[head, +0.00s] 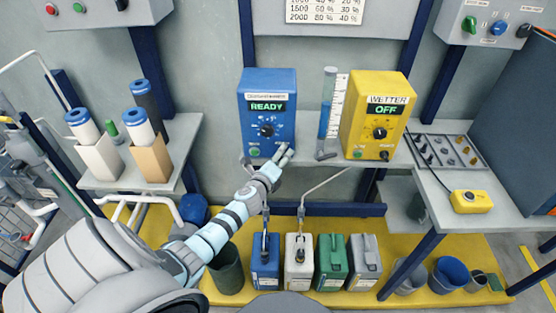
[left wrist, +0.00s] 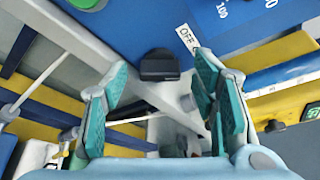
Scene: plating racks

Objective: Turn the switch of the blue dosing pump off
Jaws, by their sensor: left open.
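The blue dosing pump (head: 266,90) stands on the back shelf, its green display reading READY. It has a black dial on the front and a round green button at lower left. In the left wrist view the pump's blue front (left wrist: 140,25) fills the top, with a black switch (left wrist: 160,66) beside an OFF label. My left gripper (head: 286,150) is at the pump's lower right front corner and hides that corner in the head view. In the left wrist view it is open, and the switch shows between and beyond its fingertips (left wrist: 160,85). I cannot tell any contact.
A yellow pump (head: 372,112) reading OFF stands to the right, with a clear measuring tube (head: 328,115) between the pumps. Several canisters (head: 265,262) stand on the yellow floor below. Filters in boxes (head: 97,160) are on the left shelf.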

